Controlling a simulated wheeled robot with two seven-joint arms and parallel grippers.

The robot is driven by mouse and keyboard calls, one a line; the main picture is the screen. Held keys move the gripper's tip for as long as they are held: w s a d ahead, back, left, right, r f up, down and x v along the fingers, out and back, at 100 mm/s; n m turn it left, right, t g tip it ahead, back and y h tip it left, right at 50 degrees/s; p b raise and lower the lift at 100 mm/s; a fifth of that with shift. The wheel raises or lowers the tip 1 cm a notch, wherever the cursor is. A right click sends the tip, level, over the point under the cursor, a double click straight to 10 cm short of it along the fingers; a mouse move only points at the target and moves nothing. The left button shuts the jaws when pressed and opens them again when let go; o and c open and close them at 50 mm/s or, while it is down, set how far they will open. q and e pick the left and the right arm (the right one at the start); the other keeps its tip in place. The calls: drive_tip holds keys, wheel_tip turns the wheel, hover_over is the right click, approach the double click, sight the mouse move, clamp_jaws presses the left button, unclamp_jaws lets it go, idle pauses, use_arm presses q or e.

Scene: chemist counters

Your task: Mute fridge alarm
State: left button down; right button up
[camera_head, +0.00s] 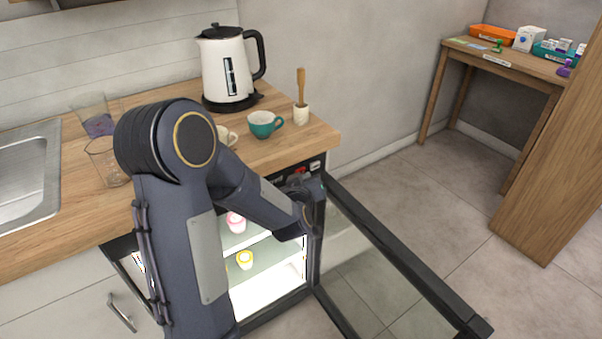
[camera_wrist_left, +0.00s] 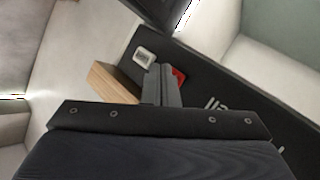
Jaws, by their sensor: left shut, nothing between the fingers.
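The small fridge (camera_head: 315,230) stands under the wooden counter with its glass door (camera_head: 395,255) wide open. Its black top panel (camera_head: 322,162) carries a red button (camera_head: 299,171); in the left wrist view the red button (camera_wrist_left: 179,77) is partly hidden behind my fingers, beside a white-framed switch (camera_wrist_left: 144,55) and white markings (camera_wrist_left: 215,104). My left gripper (camera_head: 301,181) is shut and empty, its fingers (camera_wrist_left: 161,84) at the panel right by the red button. I cannot tell whether they touch it. My right gripper is not in view.
The open door sticks out to the right of my left arm. Inside the fridge are a pink-topped jar (camera_head: 236,223) and a yellow-topped jar (camera_head: 245,260).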

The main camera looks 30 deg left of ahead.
use_arm(q)
drive_tip(key=shift+s+d, duration=0.15)
drive_tip(key=shift+d, duration=0.15)
drive_tip(key=d, duration=0.1)
drive_tip(key=s+d, duration=0.1)
drive_tip(key=d, duration=0.1)
drive_tip(key=s+d, duration=0.1)
drive_tip(key=shift+d, duration=0.35)
drive_tip(key=shift+r, duration=0.1)
idle(0.8)
drive_tip(key=s+d+r+m+g+h, duration=0.2)
drive_tip(key=s+d+r+m+h, duration=0.4)
drive_tip(key=s+h, duration=0.25)
drive_tip(key=s+d+f+m+g+h, duration=0.1)
drive_tip(key=s+d+g, duration=0.15)
drive_tip(key=s, duration=0.65)
drive_tip(key=s+d+f+m+g, duration=0.1)
drive_tip(key=s+d+m+g, duration=0.15)
drive_tip(key=s, duration=0.65)
wheel_tip(320, 180, up, 13)
drive_tip(key=a+p, duration=0.1)
drive_tip(key=p, duration=1.1)
drive_tip(key=shift+s+n+g+p, duration=0.35)
drive_tip(key=shift+g+p, duration=0.05)
